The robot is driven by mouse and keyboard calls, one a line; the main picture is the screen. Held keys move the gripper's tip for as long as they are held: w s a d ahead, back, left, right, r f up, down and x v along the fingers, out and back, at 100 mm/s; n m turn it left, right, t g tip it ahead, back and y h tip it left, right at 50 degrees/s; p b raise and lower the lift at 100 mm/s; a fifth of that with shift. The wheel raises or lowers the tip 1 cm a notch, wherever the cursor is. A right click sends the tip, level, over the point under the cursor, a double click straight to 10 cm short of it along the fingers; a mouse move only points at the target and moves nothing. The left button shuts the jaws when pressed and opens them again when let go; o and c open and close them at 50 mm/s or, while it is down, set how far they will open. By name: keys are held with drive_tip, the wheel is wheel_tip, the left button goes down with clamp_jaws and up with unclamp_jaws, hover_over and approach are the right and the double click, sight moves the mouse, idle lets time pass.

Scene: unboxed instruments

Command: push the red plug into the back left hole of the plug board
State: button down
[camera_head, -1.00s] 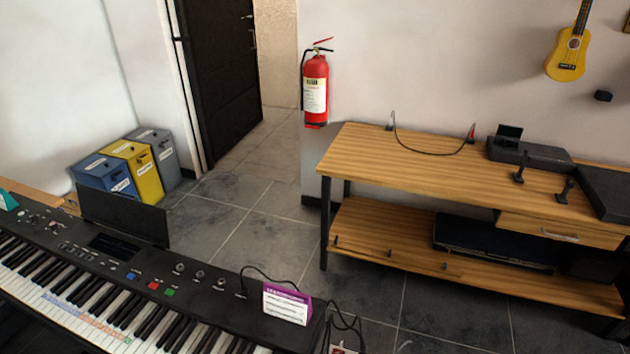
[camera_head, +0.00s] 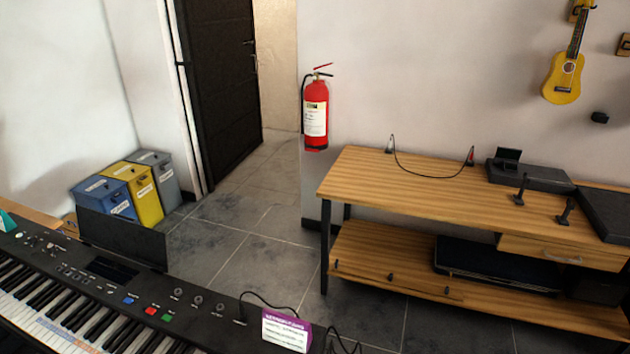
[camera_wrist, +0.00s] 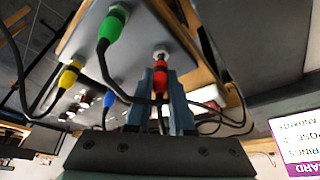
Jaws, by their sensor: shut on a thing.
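In the wrist view the grey plug board (camera_wrist: 185,22) fills the upper middle. My gripper (camera_wrist: 160,75) shows there with its two blue-grey fingers shut on the red plug (camera_wrist: 160,73), whose cable runs back between them. The metal end of the red plug is against or close to the board face; I cannot tell how deep it sits. A green plug (camera_wrist: 111,27), a yellow plug (camera_wrist: 69,76) and a blue plug (camera_wrist: 109,99) stand at the board to the left, each with a dark cable. The head view shows neither the gripper nor the board.
A purple and white card (camera_wrist: 298,135) stands at the right of the wrist view and on the keyboard (camera_head: 130,300) in the head view. Loose dark cables hang around the board. A wooden bench (camera_head: 420,185) stands beyond, with open floor (camera_head: 235,245) between.

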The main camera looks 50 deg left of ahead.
drive_tip(key=shift+f+b, duration=0.6)
drive_tip(key=shift+f, duration=0.3)
drive_tip(key=c, duration=0.7)
unclamp_jaws()
drive_tip(key=v, duration=1.3)
